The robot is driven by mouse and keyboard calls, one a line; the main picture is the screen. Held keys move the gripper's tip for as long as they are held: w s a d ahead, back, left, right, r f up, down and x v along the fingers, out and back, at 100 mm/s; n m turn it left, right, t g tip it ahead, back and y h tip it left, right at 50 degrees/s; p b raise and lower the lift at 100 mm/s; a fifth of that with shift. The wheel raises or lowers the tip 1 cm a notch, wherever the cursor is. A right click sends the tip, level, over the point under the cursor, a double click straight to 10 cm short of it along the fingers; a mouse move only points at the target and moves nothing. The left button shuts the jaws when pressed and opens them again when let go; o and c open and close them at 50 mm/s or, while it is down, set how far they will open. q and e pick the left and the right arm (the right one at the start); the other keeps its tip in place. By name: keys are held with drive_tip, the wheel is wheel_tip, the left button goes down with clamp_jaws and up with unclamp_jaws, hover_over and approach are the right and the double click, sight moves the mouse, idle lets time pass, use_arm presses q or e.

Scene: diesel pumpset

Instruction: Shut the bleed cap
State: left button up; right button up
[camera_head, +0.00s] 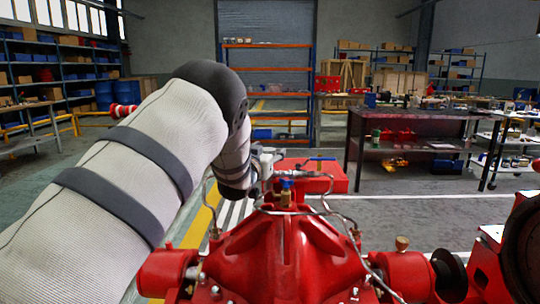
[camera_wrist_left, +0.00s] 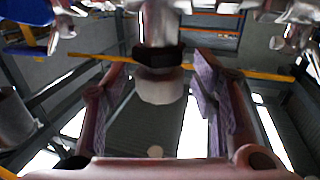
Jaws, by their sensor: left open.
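In the left wrist view, my left gripper (camera_wrist_left: 160,76) is open, with its two purple-padded fingers apart. A metal fitting with a black hex collar (camera_wrist_left: 159,56) and a pale rounded end (camera_wrist_left: 160,88) shows between the fingers. It may be the bleed cap, but I cannot tell for sure. I see no contact with either pad. In the head view, my left arm reaches forward over the red pumpset (camera_head: 285,250), and its gripper is mostly hidden behind the forearm and wrist. My right gripper is in neither view.
A blue-topped brass fitting (camera_head: 287,190) stands on the pumpset, with thin metal pipes (camera_head: 335,212) around it. A blue part (camera_wrist_left: 28,40) shows at left in the wrist view. A dark workbench (camera_head: 410,120) stands behind.

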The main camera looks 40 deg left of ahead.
use_arm(q)
drive_tip(key=shift+w+r, duration=0.1)
drive_tip(key=c, duration=1.2)
drive_tip(key=shift+a+r+m+t+h+p, duration=0.15)
drive_tip(key=shift+r+m+t+h+p, duration=0.15)
drive_tip(key=shift+m+h+p, duration=0.35)
drive_tip(key=shift+m+t+h, duration=0.3)
drive_tip(key=shift+m+h, duration=0.15)
drive_tip(key=shift+h, duration=0.6)
drive_tip(key=m+h, duration=0.2)
drive_tip(key=h, duration=0.1)
drive_tip(key=shift+f, duration=0.3)
drive_tip(key=shift+f+m+h, duration=0.1)
drive_tip(key=shift+m+h, duration=0.6)
drive_tip(key=shift+h, duration=0.4)
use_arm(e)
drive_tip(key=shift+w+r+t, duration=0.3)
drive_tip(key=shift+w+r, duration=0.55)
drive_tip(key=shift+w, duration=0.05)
use_arm(q)
drive_tip(key=shift+h, duration=0.3)
